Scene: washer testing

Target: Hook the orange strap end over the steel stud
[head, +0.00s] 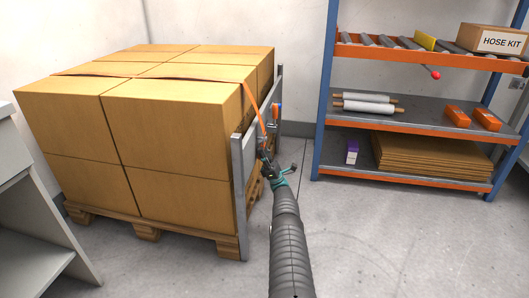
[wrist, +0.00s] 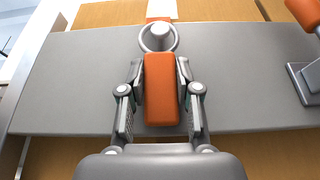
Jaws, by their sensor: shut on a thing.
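My gripper (wrist: 161,84) is shut on the orange strap end (wrist: 161,95), a block with a steel ring (wrist: 144,39) at its far end. The steel stud (wrist: 160,30) shows inside the ring's outline in the wrist view; I cannot tell whether the ring is around it or just in front of it. In the head view my gripper (head: 268,165) is at the grey metal panel (head: 243,158) beside the boxes. The orange strap (head: 259,114) runs from over the boxes down to it. The stud is too small to make out there.
An orange-handled fitting (head: 277,112) is on the panel; its orange part (wrist: 306,12) shows upper right in the wrist view. Cardboard boxes (head: 185,125) stand on a wooden pallet (head: 145,230). Blue-and-orange shelving (head: 405,180) is at right. The floor (head: 390,245) between is clear.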

